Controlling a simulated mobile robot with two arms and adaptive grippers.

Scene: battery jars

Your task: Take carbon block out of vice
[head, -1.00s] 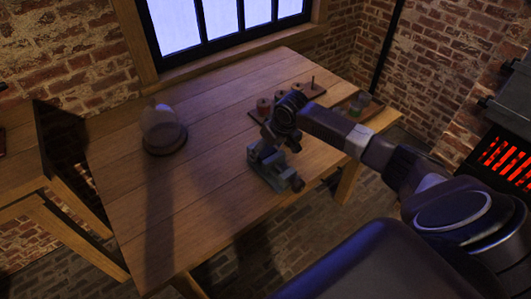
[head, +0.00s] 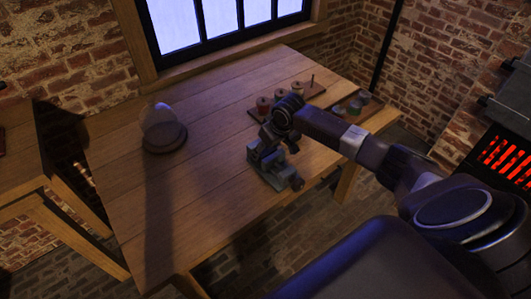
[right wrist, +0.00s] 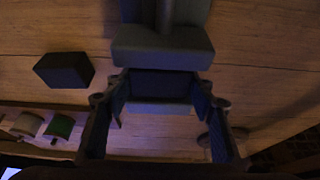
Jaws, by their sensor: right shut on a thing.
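The grey vice (head: 268,170) stands near the right front part of the wooden table. It also shows at the top of the right wrist view (right wrist: 160,47). The dark carbon block (right wrist: 160,84) sits between the vice's two jaws. My right gripper (right wrist: 161,88) reaches down over the vice with one finger on each side of the block and is shut on it. In the head view, my right gripper (head: 270,140) and wrist hide the block. My left gripper is not in view.
A separate dark block (right wrist: 65,70) lies beside the vice in the wrist view. A rack of spools (head: 281,95) and a tray with small items (head: 355,104) stand behind. A glass dome (head: 161,130) stands at left. The table's middle is clear.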

